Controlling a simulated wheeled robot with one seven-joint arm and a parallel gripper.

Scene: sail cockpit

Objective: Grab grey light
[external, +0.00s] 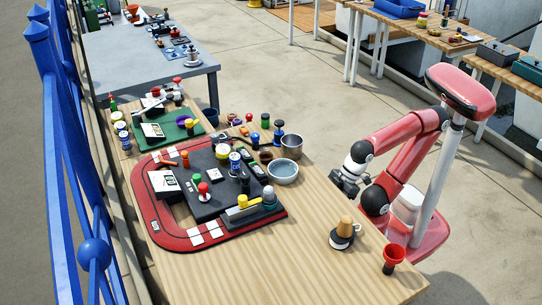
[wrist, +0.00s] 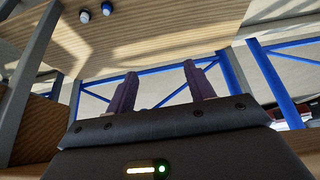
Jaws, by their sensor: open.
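My gripper (external: 346,183) is at the right edge of the wooden table, beside the metal bowls and apart from every object. In the wrist view its two dark fingers (wrist: 161,86) are spread with nothing between them. A small grey, round-topped item (external: 269,196) stands at the right end of the red-bordered black board (external: 277,212). It may be the grey light, but it is too small to tell. I cannot pick out a grey light in the wrist view.
A metal bowl (external: 291,143) and a water-filled bowl (external: 284,172) stand left of my gripper. A brown-topped black item (external: 343,232) and a red funnel-shaped cup (external: 393,258) stand near the right edge. The table's front middle is clear. Blue railings (external: 45,90) run along the left.

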